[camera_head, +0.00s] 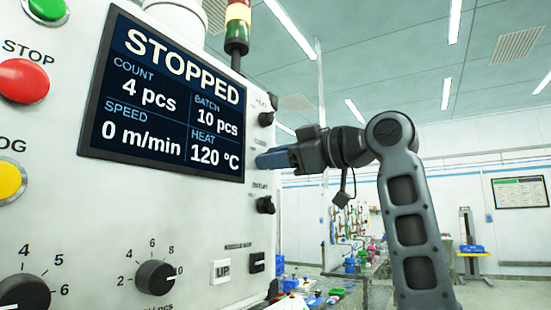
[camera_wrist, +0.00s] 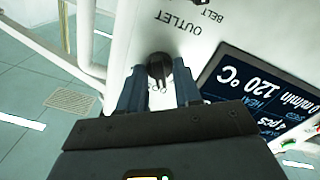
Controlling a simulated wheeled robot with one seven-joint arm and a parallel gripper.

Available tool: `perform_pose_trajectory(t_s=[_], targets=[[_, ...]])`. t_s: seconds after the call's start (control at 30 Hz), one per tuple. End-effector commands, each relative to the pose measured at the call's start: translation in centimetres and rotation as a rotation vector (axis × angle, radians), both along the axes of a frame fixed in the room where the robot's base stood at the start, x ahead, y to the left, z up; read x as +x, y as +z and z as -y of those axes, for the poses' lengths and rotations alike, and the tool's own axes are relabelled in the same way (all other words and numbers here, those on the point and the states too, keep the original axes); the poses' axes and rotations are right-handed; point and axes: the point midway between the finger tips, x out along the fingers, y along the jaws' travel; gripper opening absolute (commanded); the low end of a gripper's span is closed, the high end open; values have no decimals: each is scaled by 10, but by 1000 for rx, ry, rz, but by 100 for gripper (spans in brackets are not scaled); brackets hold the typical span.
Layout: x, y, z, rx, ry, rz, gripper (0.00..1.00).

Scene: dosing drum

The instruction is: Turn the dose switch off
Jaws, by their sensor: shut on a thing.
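My gripper (camera_head: 262,160) reaches in from the right to the panel's right-hand column of switches, at the middle one. In the wrist view my gripper (camera_wrist: 160,88) has its two blue-grey fingers on either side of a dark rotary knob (camera_wrist: 160,66), shut on it. By its place above the OUTLET label this is the dose switch; its own label is mostly hidden by the fingers. The knob's pointer setting is hard to tell. In the head view the fingers hide this switch.
A dark switch (camera_head: 265,119) sits above my gripper and another (camera_head: 265,205) below it, close by. The display (camera_head: 170,95) reads STOPPED, count 4, batch 10. A signal lamp (camera_head: 237,30) stands above. Open room lies to the right.

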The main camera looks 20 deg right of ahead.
Motion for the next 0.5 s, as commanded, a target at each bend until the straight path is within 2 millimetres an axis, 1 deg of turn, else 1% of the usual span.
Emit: perform_pose_trajectory(t_s=[0.07,0.1,0.33,0.5], targets=[[0,1,0,0,0,2,3],[0,1,0,0,0,2,34],[0,0,0,0,1,1,56],[0,0,0,1,1,0,57]])
